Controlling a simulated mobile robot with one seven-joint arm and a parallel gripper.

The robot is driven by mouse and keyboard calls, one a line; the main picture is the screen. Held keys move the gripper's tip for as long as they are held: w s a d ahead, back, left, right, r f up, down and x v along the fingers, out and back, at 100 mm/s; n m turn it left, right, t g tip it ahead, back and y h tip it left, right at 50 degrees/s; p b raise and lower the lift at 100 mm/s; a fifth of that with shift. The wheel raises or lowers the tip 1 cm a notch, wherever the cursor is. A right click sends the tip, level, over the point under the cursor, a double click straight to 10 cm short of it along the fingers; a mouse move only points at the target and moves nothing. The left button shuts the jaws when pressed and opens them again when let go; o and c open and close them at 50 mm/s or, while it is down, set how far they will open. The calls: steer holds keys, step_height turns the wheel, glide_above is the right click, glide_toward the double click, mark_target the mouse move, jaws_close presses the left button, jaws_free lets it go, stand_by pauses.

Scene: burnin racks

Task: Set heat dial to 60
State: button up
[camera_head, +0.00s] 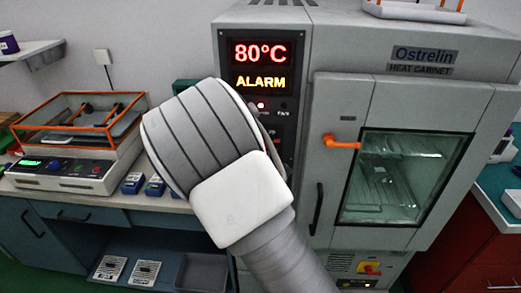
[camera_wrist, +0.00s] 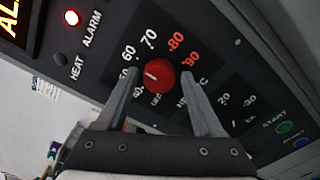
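The heat dial (camera_wrist: 159,73) is a red round knob on a dark panel in the wrist view. Printed numbers from 40 to 90 curve around it, with 80 and 90 in red. A short pale mark shows on the knob's left part; its exact setting is hard to read. My gripper (camera_wrist: 160,76) is open, one fingertip on each side of the dial, with visible gaps to it. In the head view my arm hides the dial and gripper. The display (camera_head: 260,66) reads 80°C in red and ALARM in yellow.
The heat cabinet (camera_head: 400,88) has a windowed door with an orange handle (camera_head: 341,141). A second numbered dial area (camera_wrist: 235,105) and a green start button (camera_wrist: 284,127) lie right of my gripper. A bench with an orange-framed device (camera_head: 75,125) stands left.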

steer(key=shift+o, duration=0.5)
steer(key=s+p, duration=0.8)
steer(key=s, duration=0.9)
steer(key=shift+s+a, duration=0.2)
steer(key=shift+a, duration=0.1)
